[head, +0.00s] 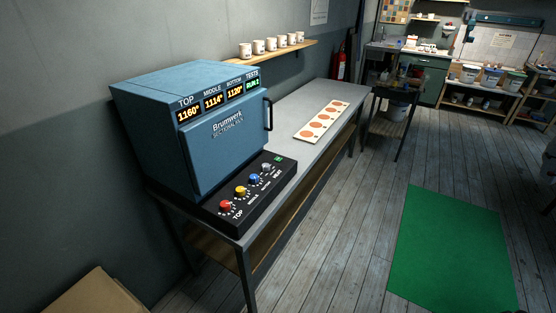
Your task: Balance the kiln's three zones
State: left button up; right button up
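A blue box kiln (190,120) with its door shut stands on a grey bench (290,101). Its displays read TOP 1160° (189,114), MIDDLE 1114° (214,102) and BOTTOM 1120° (235,92). A fourth display, TESTS (253,84), shows green text that looks like RUN 2. A black control panel (252,210) lies in front of the kiln. It carries a red knob (225,204), a yellow knob (240,191), a blue knob (253,179), a grey knob (266,167) and a green button (279,158). The red knob is by the label TOP. Neither gripper is in view.
A pale card with several orange discs (322,120) lies on the bench right of the kiln. Several white cups (271,45) stand on a wall shelf (284,52). A green mat (452,249) lies on open wooden floor. A cardboard box (92,295) is at bottom left.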

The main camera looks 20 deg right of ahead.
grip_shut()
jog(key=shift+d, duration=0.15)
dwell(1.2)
